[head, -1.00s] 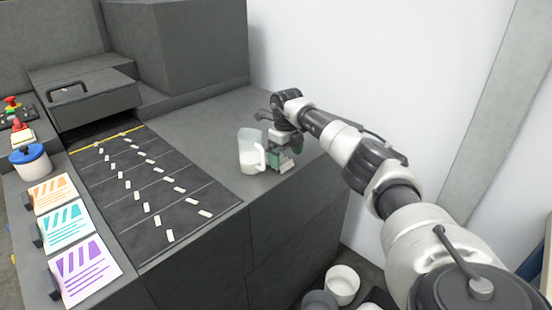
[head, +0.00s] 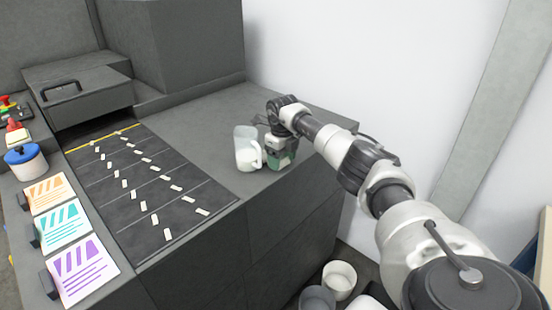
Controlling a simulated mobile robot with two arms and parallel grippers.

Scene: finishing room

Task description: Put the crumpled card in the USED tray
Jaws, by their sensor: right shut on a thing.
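My right gripper (head: 272,160) is at the white jug (head: 246,150) on the grey counter, on the side of the jug's handle. It looks shut on that handle, though its fingers are small and partly hidden. A green part (head: 284,157) shows at the gripper. The jug stands upright. I cannot make out a crumpled card: the small white pieces (head: 143,206) on the dark belt look flat. No tray marked USED can be read. My left gripper is out of view.
The dark belt (head: 195,190) runs along the counter to a hooded machine (head: 75,88). Three coloured cards (head: 80,270), a blue-lidded pot (head: 26,162) and red buttons (head: 15,130) line the left edge. White tubs (head: 338,280) stand low at front. Counter behind the jug is clear.

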